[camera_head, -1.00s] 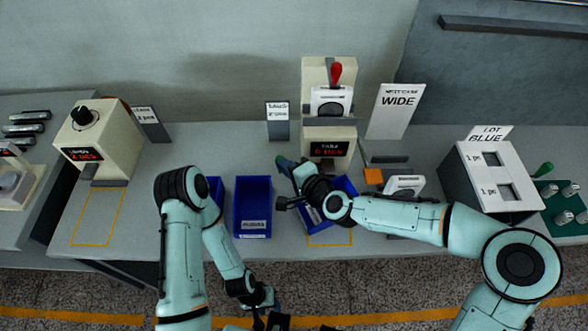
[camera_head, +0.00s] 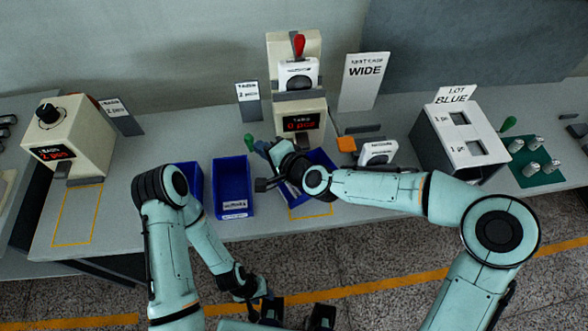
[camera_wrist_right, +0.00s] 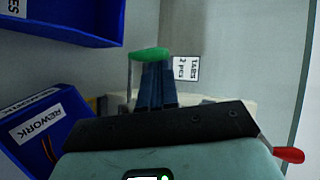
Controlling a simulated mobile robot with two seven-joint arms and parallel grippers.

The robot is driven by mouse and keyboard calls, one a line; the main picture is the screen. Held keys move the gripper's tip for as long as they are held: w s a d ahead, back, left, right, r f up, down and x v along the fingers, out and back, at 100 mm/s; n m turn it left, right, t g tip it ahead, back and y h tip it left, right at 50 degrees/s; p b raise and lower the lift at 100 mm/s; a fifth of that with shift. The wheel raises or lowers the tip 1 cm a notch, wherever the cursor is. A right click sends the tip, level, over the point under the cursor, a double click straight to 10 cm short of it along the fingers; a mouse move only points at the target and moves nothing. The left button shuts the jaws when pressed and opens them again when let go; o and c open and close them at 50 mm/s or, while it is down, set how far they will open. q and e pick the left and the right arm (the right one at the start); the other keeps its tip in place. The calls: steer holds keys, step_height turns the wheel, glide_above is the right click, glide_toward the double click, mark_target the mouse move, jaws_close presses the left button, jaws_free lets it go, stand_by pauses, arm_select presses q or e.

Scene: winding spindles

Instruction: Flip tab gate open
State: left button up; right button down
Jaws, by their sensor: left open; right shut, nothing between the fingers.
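The cream middle dispenser (camera_head: 298,60) has a red-knobbed lever on top and a display reading 0 pcs. A green-tipped lever (camera_head: 250,141) shows at its lower left; in the right wrist view its green handle (camera_wrist_right: 150,53) sits on a thin metal rod. My right gripper (camera_head: 264,148) is shut and empty at the dispenser's lower front. Its blue fingers (camera_wrist_right: 156,85) reach up to just below the green handle; I cannot tell whether they touch it. The gate itself is hidden behind the gripper and wrist. My left gripper (camera_head: 290,312) is open, low in front of the bench.
A tilted blue tray (camera_head: 322,158) lies under my right wrist, with blue bins (camera_head: 232,187) to its left. An orange block (camera_head: 346,144) and a small white device (camera_head: 378,152) stand to the right. Another cream dispenser (camera_head: 68,140) stands at the left.

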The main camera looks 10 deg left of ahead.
arm_select(q)
steer(key=shift+s+d+f+b, duration=0.2)
steer(key=shift+s+f+b, duration=0.4)
steer(key=shift+f+b, duration=0.15)
arm_select(e)
steer(key=v, duration=1)
steer(key=shift+s+d+r, duration=0.1)
steer(key=shift+s+d, duration=0.1)
